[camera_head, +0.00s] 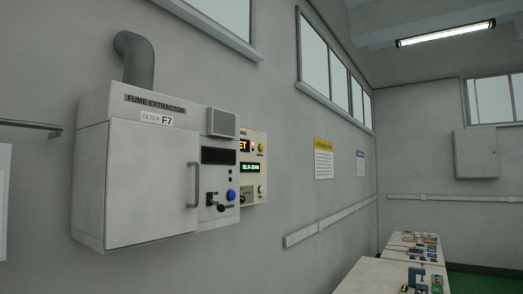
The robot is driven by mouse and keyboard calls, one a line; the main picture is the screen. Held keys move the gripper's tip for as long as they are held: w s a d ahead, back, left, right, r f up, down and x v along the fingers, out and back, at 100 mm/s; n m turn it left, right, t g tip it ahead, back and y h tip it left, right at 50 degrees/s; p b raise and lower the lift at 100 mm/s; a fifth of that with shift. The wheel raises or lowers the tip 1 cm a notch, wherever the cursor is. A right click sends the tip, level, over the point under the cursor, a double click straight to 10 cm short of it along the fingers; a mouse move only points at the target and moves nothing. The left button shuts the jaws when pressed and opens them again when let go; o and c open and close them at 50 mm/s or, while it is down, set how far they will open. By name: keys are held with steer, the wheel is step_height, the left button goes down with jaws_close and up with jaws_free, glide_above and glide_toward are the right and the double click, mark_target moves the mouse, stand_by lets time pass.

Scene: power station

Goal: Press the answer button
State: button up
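No button with a readable "answer" label shows in the head view. A blue round button (231,195) sits on the control strip of the white fume extractor (135,185) on the left wall, beside small dark knobs and below a dark display (218,156). A cream wall panel (252,183) stands just beyond the extractor and is partly hidden by it. It has lit displays, one green (250,167), a yellow button (261,148) and a pale knob (261,190). My gripper is not in view.
Benches with several coloured controls (418,265) stand at the lower right. A grey wall cabinet (475,154) hangs at the far right. The extractor has a vertical handle (193,178) and projects from the wall. A wall rail (318,226) runs beyond it.

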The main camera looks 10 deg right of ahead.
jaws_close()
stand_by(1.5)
